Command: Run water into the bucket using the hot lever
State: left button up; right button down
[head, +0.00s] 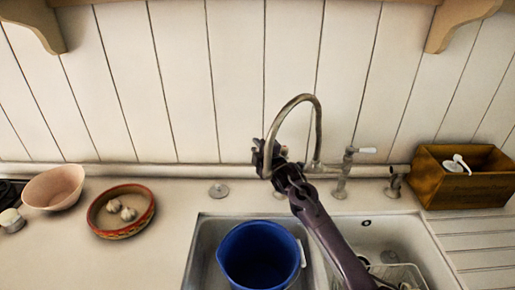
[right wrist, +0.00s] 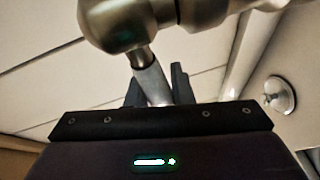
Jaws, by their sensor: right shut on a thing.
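The blue bucket (head: 258,256) stands in the left basin of the sink, below the curved metal spout (head: 318,125). I see no stream from the spout and no water surface in the bucket. My right gripper (head: 265,158) is at the left side of the tap, behind the spout's end. In the right wrist view its fingers (right wrist: 158,88) are shut on a metal lever (right wrist: 150,78) that joins a rounded tap body (right wrist: 115,22). In the head view the gripper mostly hides this left, hot lever. The other lever, with a white handle (head: 365,151), stands to the right. My left gripper is out of view.
A wooden box (head: 440,192) stands at the back right. A red-rimmed dish (head: 103,230) and a pink bowl (head: 53,188) stand on the left counter. The right basin holds a white rack (head: 400,275). My right forearm crosses over the sink.

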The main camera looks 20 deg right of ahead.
jog(key=shift+s+f+y, duration=0.1)
jog(key=shift+y, duration=0.2)
jog(key=shift+s+a+f+n+g+y+b, duration=0.1)
jog(key=shift+s+a+n+g+y+b, duration=0.35)
jog(key=shift+s+n+y+b, duration=0.75)
jog(key=shift+s+a+r+n+g+y+b, duration=0.15)
jog(key=shift+s+n+g+y+b, duration=0.5)
jog(key=shift+n+y, duration=1.1)
jog(key=shift+s+a+f+n+g+y+b, duration=0.25)
jog(key=shift+s+n+g+y+b, duration=0.5)
jog(key=shift+y, duration=1.3)
jog(key=shift+r, duration=0.15)
jog(key=shift+a, duration=0.1)
jog(key=c, duration=1.3)
grip_release()
jog(key=shift+r, duration=0.1)
